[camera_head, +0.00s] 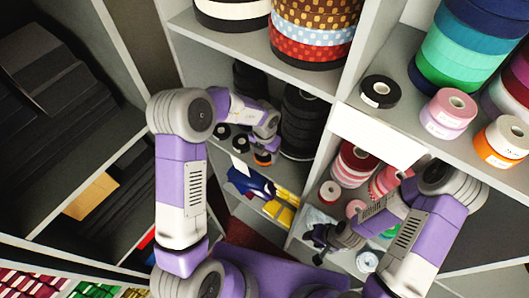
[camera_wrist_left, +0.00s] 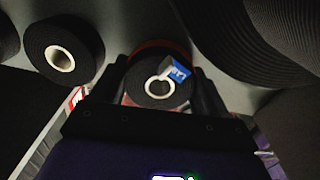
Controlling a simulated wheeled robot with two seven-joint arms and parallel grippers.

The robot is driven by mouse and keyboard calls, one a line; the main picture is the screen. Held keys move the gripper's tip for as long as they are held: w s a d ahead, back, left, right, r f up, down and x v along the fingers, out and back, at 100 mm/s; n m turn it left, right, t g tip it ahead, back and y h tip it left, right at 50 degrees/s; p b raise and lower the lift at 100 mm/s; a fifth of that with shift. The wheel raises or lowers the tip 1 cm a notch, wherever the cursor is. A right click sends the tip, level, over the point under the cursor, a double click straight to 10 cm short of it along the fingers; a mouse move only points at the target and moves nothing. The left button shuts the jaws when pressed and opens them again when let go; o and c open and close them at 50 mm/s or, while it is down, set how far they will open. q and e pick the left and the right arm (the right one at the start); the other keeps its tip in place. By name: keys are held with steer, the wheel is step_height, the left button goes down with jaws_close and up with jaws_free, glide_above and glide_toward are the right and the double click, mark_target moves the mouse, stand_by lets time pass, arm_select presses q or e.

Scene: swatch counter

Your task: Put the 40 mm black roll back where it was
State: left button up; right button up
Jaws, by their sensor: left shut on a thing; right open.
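In the left wrist view a black roll (camera_wrist_left: 145,94) with a pale core and a blue label sits between the fingers of my left gripper (camera_wrist_left: 160,90). A reddish-brown edge shows behind it. Its width cannot be read. In the head view my left gripper (camera_head: 264,143) is low inside the middle shelf bay, shut on that roll, which is mostly hidden there. An orange-edged roll (camera_head: 263,158) shows just below the fingers. My right gripper (camera_head: 321,240) is open and empty, in front of the lower right shelves.
Two small black rolls (camera_head: 222,131) (camera_head: 241,141) stand left of my left gripper; one black roll (camera_wrist_left: 60,50) is close in the wrist view. A tall black stack (camera_head: 304,122) stands close on the right. Another black roll (camera_head: 380,92) lies on the right shelf.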

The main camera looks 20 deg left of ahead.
arm_select(q)
steer(key=shift+f, duration=0.15)
steer(key=o, duration=1.1)
step_height(320, 180, up, 12)
steer(key=shift+r+p, duration=0.2)
steer(key=shift+p, duration=0.2)
